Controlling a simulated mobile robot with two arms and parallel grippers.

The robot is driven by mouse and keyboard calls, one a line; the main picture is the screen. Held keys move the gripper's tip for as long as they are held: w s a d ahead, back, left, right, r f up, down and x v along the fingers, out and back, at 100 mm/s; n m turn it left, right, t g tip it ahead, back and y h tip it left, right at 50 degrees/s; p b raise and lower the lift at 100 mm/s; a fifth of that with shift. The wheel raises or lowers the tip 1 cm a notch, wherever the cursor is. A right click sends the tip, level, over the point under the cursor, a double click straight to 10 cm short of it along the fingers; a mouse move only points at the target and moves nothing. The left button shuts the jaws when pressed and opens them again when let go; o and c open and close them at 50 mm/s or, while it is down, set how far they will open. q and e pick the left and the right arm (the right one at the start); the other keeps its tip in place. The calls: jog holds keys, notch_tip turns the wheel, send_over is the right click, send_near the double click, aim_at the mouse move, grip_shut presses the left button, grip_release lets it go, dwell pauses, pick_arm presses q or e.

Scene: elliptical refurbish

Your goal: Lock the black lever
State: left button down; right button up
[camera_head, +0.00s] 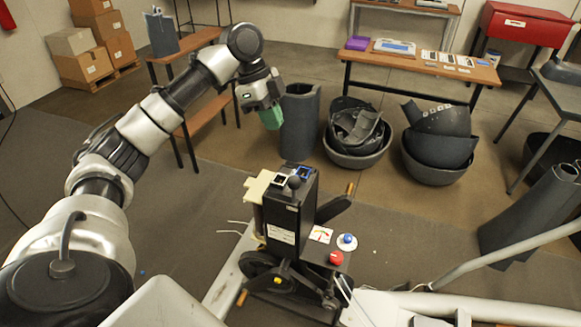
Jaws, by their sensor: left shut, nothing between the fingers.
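A black machine box (290,215) stands upright in the lower middle. A small dark knob (294,181) shows on its top, between a white-framed switch and a blue part. A dark arm (333,208) with an orange-brown grip end (350,188) sticks out on the box's right side. I cannot tell which of these is the black lever, or whether it is locked. My left gripper (271,119), with green fingertips pointing down, is shut and empty. It is above and behind the box in the picture, clear of it. My right gripper is not in view.
A red button (336,258) and a blue knob (347,239) sit at the box's right. A black wheel (262,272) is at its lower left. Black bowls (357,160) and a dark cylinder (300,125) stand behind. A long pale bar (500,245) runs along the right.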

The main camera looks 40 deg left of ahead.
aim_at(289, 179)
pick_arm(q)
jog(key=p+x, duration=0.1)
jog(key=x, duration=0.5)
jog(key=p+x, duration=0.1)
jog(key=x, duration=0.5)
jog(key=shift+a+f, duration=0.15)
jog(key=shift+a, duration=0.05)
jog(key=shift+d+f, duration=0.1)
jog(key=shift+f, duration=0.4)
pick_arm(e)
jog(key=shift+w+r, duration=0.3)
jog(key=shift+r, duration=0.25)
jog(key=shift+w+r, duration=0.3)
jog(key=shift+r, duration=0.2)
pick_arm(q)
jog(key=shift+s+f, duration=0.15)
jog(key=shift+f, duration=1.35)
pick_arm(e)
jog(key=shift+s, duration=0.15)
